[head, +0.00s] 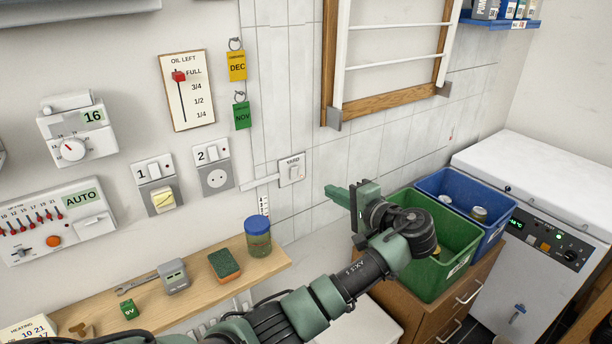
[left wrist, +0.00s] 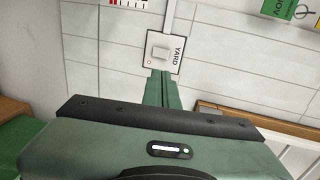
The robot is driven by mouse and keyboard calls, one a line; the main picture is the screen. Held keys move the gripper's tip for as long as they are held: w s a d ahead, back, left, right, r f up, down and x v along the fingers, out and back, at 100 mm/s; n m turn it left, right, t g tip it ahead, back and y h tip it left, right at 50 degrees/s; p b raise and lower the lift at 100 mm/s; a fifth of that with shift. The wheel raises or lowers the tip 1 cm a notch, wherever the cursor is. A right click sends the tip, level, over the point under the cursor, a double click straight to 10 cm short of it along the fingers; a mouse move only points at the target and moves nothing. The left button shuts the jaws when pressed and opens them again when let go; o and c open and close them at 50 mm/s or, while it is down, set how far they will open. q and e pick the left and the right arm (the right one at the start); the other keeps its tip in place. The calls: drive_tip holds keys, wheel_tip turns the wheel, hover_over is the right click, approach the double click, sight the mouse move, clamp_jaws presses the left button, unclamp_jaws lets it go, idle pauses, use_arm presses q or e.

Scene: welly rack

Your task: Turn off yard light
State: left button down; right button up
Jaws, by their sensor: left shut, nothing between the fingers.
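The yard light switch is a white wall plate marked YARD (head: 291,169) on the tiled wall. It also shows in the left wrist view (left wrist: 158,52), with a pale rocker and a small reddish light beside it. My left gripper (head: 331,191) is shut and empty, just right of and slightly below the switch in the head view. A gap shows between fingertips and switch in the head view. My right gripper is not in view.
Below is a wooden shelf (head: 205,294) with a blue-lidded jar (head: 258,238) and a sponge (head: 224,264). Green (head: 433,284) and blue (head: 463,184) bins stand right, below a wall rack (head: 333,65).

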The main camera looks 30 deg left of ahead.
sight(295, 169)
use_arm(q)
drive_tip(key=p+x, duration=0.1)
drive_tip(key=x, duration=0.3)
drive_tip(key=p+x, duration=0.2)
drive_tip(key=x, duration=0.2)
drive_tip(key=r+p+x, duration=0.1)
drive_tip(key=x, duration=0.3)
drive_tip(key=shift+w+a, duration=0.1)
drive_tip(key=shift+a, duration=0.3)
drive_tip(key=shift+w+a+f+p, duration=0.1)
drive_tip(key=shift+w+a+p, duration=0.2)
drive_tip(key=shift+a, duration=0.25)
drive_tip(key=shift+a, duration=0.25)
